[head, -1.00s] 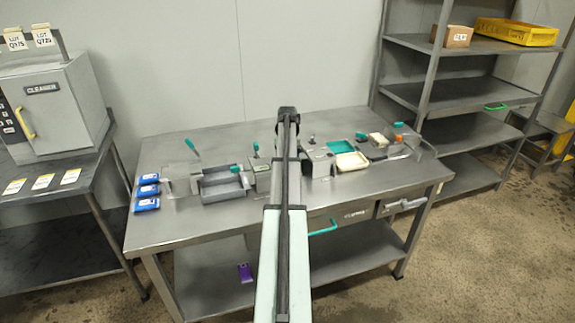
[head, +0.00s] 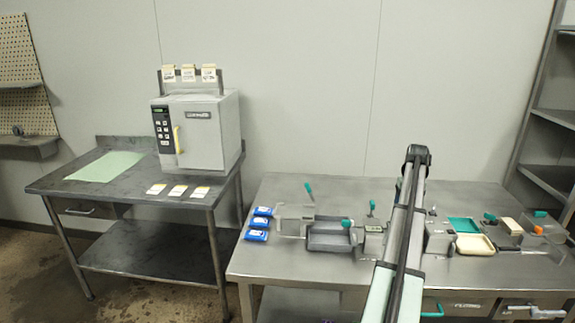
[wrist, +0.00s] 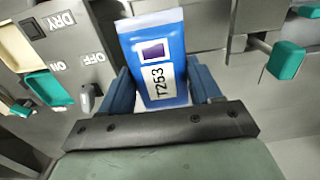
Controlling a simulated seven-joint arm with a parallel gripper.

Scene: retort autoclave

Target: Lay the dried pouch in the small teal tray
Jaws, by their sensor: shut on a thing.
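The blue pouch (wrist: 158,65), with a white label reading T253, is between the blue fingers of my gripper (wrist: 164,85) in the wrist view. My gripper is shut on it. In the head view my arm hides both the gripper and the pouch. The small teal tray (head: 463,225) lies on the right part of the steel table, behind a cream tray (head: 474,244). In the wrist view a teal tray (wrist: 43,88) shows at the left, apart from the pouch.
A grey box (wrist: 80,35) marked DRY, ON and OFF stands beside the trays. A cabinet with a yellow handle (head: 205,130) stands on the left bench.

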